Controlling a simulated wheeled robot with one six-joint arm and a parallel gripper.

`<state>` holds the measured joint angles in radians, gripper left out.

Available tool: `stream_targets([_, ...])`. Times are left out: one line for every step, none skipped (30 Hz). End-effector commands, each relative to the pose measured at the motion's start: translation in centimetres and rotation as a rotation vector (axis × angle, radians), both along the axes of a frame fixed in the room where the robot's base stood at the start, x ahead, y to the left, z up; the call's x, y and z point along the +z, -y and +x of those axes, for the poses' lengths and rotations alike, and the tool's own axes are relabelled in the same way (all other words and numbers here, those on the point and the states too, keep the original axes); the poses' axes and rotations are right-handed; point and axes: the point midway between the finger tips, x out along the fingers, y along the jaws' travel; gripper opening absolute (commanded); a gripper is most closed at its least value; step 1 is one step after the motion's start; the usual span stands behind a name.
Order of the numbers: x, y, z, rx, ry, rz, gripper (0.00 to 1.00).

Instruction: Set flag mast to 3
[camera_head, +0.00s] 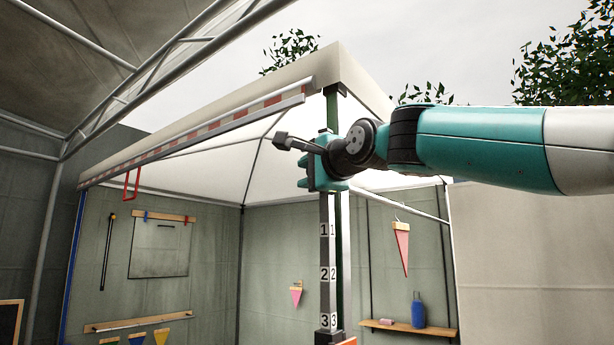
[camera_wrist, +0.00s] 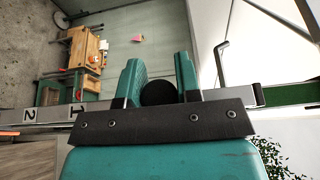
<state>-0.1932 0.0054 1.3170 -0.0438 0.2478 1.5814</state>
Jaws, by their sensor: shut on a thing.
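In the wrist view the mast (camera_wrist: 57,113) lies across the picture, with marks 1 and 2 at the left. My gripper (camera_head: 316,168) is at the mast above mark 1. In the wrist view my gripper (camera_wrist: 158,68) has its teal fingers around a dark round knob (camera_wrist: 160,93) at the mast. A dark block (camera_head: 328,337) is at the mast's foot, just below mark 3. The flag itself cannot be made out.
A canopy (camera_head: 180,128) with a red-and-white striped edge rail slopes beside the gripper. A red pennant (camera_head: 402,250) hangs at the right. A shelf (camera_head: 425,331) below it holds a blue bottle (camera_head: 417,310). Pale sky is open above.

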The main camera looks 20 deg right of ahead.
Motion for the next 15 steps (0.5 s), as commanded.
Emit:
stream_targets([0.13, 0.03, -0.04, -0.001, 0.004, 0.001, 0.0])
stream_targets([0.12, 0.03, -0.04, -0.001, 0.004, 0.001, 0.0])
stream_targets([0.11, 0.03, -0.04, -0.001, 0.004, 0.001, 0.0])
stream_targets([0.11, 0.03, -0.03, -0.001, 0.004, 0.001, 0.0])
stream_targets([0.1, 0.03, -0.03, -0.001, 0.004, 0.001, 0.0])
stream_targets([0.09, 0.03, -0.03, -0.001, 0.003, 0.001, 0.38])
stream_targets([0.08, 0.03, -0.03, -0.001, 0.003, 0.001, 0.45])
stream_targets([0.07, 0.03, -0.02, -0.001, 0.003, 0.001, 0.52])
stream_targets([0.05, 0.02, -0.03, -0.001, 0.002, 0.0, 0.56])
stream_targets([0.04, 0.01, -0.02, -0.001, 0.002, 0.0, 0.56])
stream_targets([0.03, 0.01, -0.02, 0.0, 0.002, 0.0, 0.56])
stream_targets([0.01, 0.0, -0.01, 0.0, 0.001, 0.0, 0.56])
stream_targets([0.01, -0.01, -0.01, 0.0, 0.001, 0.0, 0.56])
stream_targets([0.0, -0.01, 0.0, 0.0, 0.001, 0.0, 0.56])
stream_targets([-0.02, -0.02, 0.0, 0.0, 0.001, 0.0, 0.56])
